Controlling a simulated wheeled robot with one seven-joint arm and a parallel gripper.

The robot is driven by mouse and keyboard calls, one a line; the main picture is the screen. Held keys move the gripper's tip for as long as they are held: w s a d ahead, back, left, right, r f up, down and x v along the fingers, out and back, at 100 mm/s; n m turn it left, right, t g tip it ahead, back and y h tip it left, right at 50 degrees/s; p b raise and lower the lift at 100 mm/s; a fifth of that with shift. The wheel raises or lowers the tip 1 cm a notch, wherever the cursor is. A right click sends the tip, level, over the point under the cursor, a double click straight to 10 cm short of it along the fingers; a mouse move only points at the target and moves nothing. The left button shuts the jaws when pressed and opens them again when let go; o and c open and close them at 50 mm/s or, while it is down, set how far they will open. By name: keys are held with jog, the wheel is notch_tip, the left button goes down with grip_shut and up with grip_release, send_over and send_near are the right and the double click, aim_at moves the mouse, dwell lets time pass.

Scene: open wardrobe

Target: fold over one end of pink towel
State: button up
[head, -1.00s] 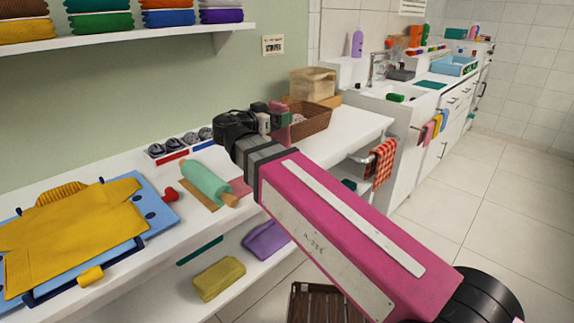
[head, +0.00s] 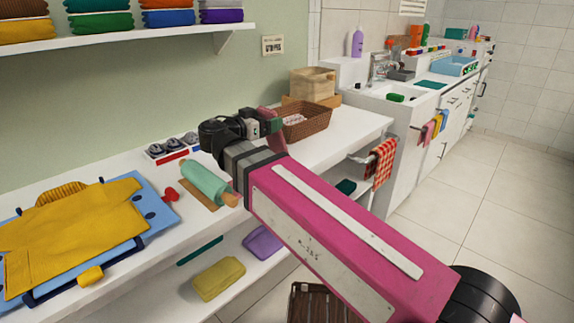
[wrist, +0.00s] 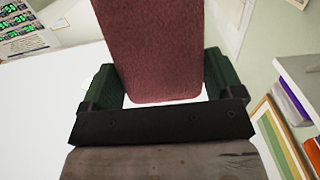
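The pink towel shows in the wrist view (wrist: 160,50) as a dusty-pink strip with a rounded end, between the green fingers of my gripper (wrist: 162,85). The fingers stand wide apart, one on each side of the towel, with narrow white gaps beside its rounded end. I see no clear grip on it. In the head view my gripper (head: 267,125) is over the white table near the basket. Only small pink parts of the towel (head: 276,146) show there, and my arm hides the rest.
The wicker basket (head: 313,123) and wooden box (head: 311,86) stand just behind my gripper. Folded yellow clothing (head: 75,225) covers the table's left. White table (head: 355,122) is clear at right.

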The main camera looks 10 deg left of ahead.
jog(key=shift+s+a+f, duration=0.35)
jog(key=shift+s+a, duration=0.25)
jog(key=shift+s, duration=0.15)
jog(key=shift+s+a+f, duration=0.35)
jog(key=shift+s+a, duration=0.25)
jog(key=shift+s, duration=0.1)
jog(key=o, duration=0.4)
jog(key=shift+c, duration=0.2)
notch_tip(320, 180, up, 9)
dwell(1.5)
